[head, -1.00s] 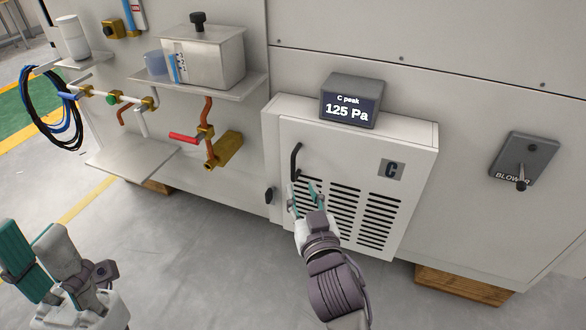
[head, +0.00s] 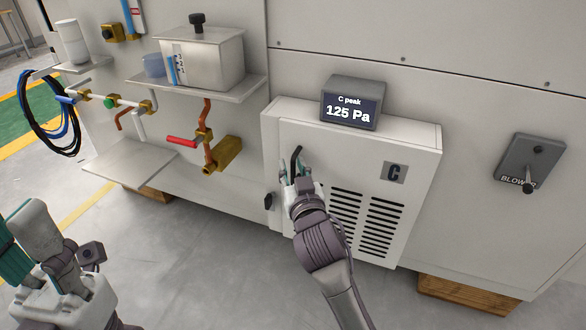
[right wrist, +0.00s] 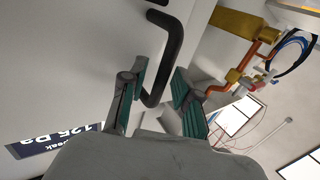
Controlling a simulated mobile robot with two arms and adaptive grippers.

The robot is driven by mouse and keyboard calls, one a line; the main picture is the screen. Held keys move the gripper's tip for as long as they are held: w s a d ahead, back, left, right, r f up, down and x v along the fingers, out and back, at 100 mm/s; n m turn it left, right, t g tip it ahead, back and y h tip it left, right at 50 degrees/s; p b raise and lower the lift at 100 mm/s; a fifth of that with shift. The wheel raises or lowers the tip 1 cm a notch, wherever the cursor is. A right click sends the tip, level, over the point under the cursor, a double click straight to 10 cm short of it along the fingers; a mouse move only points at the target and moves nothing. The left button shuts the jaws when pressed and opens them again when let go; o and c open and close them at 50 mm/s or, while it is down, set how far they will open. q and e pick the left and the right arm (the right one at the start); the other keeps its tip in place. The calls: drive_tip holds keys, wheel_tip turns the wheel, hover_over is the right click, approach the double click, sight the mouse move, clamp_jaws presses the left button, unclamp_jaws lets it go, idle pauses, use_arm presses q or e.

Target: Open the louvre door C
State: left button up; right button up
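In the right wrist view, the handle (right wrist: 172,45) reaches down between the two teal-padded fingers of the right gripper (right wrist: 160,95). These fingers are open, one on each side of the handle, with a visible gap at the right finger. My left gripper (head: 22,240) is open and empty at the lower left, away from the door.
A display (head: 351,102) reading "C peak 125 Pa" stands on top of the door housing. A black latch-like knob (head: 268,201) is at the housing's left edge. A red-handled valve (head: 182,142) is further left. A blower switch (head: 530,163) is at the right.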

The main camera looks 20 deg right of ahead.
clamp_jaws()
drive_tip(key=shift+s, duration=0.1)
